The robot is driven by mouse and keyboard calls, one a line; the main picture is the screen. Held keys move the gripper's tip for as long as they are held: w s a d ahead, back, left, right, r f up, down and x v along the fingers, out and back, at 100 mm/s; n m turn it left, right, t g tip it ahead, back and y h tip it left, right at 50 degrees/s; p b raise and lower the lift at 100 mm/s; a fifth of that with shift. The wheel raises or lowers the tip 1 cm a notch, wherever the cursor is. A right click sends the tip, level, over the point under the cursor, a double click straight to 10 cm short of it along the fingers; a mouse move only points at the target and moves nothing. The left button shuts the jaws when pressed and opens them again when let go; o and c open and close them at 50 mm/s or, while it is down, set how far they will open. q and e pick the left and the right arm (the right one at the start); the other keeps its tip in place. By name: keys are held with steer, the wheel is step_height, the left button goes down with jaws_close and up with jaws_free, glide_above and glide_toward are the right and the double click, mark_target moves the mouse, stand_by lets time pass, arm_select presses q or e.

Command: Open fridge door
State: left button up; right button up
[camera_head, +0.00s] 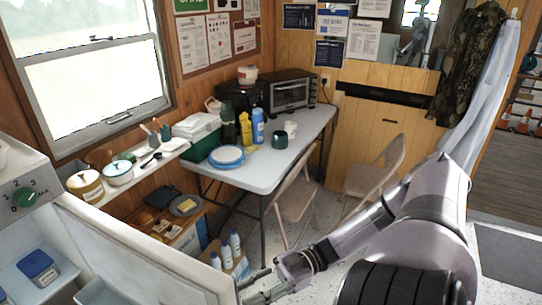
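The fridge (28,175) stands at the left edge, white, with a green dial marked with numbers on its front panel. Its door (150,255) stands open, swung out toward the lower middle. Inside the fridge, a blue box-like item (38,268) sits on a pale blue shelf. My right arm comes in from the right, and its gripper (256,286) is just beside the free edge of the door. Its two fingers look apart, with nothing seen between them. I cannot tell whether they touch the door. My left gripper is not in view.
A folding table (262,165) with bottles and a toaster oven (291,92) stands behind. Two folding chairs (293,205) are beside it. A shelf (125,180) with pots runs under the window. Several bottles stand in a box (232,268) behind the door. Speckled floor lies clear around my arm.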

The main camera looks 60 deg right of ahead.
steer(key=v, duration=0.8)
steer(key=shift+d, duration=0.3)
